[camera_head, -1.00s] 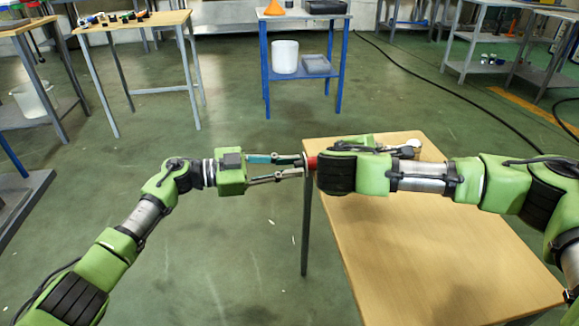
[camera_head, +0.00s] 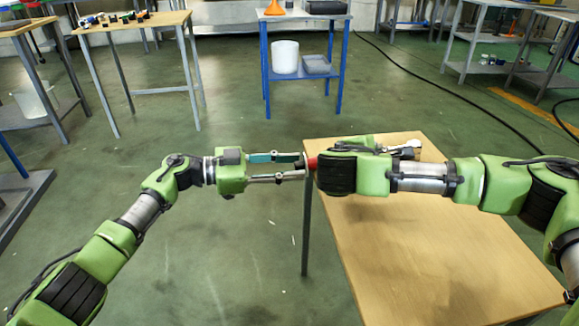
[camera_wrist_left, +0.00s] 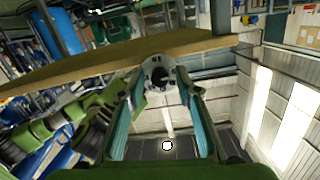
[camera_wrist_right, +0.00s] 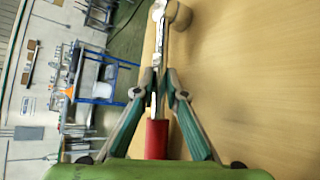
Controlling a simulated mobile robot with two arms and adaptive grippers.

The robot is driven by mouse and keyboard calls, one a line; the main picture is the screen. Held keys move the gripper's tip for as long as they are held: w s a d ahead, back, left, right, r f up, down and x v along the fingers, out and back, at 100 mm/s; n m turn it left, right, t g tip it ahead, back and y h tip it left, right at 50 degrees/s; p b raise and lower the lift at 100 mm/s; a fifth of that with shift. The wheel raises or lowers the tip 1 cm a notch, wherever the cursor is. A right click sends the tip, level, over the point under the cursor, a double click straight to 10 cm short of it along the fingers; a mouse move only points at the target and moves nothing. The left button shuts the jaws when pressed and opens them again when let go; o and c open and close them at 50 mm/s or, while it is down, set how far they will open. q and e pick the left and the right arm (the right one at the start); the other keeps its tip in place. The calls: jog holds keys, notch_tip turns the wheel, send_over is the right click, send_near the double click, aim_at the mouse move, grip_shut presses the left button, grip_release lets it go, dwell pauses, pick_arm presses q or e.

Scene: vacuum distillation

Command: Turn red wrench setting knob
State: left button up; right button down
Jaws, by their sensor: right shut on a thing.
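The wrench has a red handle (camera_wrist_right: 157,140) and a silver shaft (camera_wrist_right: 157,75) in the right wrist view. A bit of its red handle (camera_head: 311,163) shows between the two grippers in the head view. My right gripper (camera_wrist_right: 161,92) is shut on the wrench's shaft. The wrench's round end with the setting knob (camera_wrist_left: 158,74) faces my left wrist camera. My left gripper (camera_wrist_left: 160,88) is open, with its fingertips on either side of that round end. Whether they touch it is unclear.
A wooden table (camera_head: 430,250) lies below my right arm, and the left gripper is off its left edge. A blue-framed table (camera_head: 302,50) with a white bucket (camera_head: 285,57) stands farther back. Another wooden table (camera_head: 135,22) with small items is at back left.

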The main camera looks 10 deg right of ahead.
pick_arm(q)
jog(key=shift+a, duration=0.1)
pick_arm(e)
jog(key=shift+f, duration=0.1)
pick_arm(q)
jog(key=s+a+r, duration=0.1)
jog(key=a, duration=1)
jog(key=shift+a, duration=0.4)
jog(key=shift+s, duration=0.1)
pick_arm(e)
jog(key=c, duration=2)
grip_release()
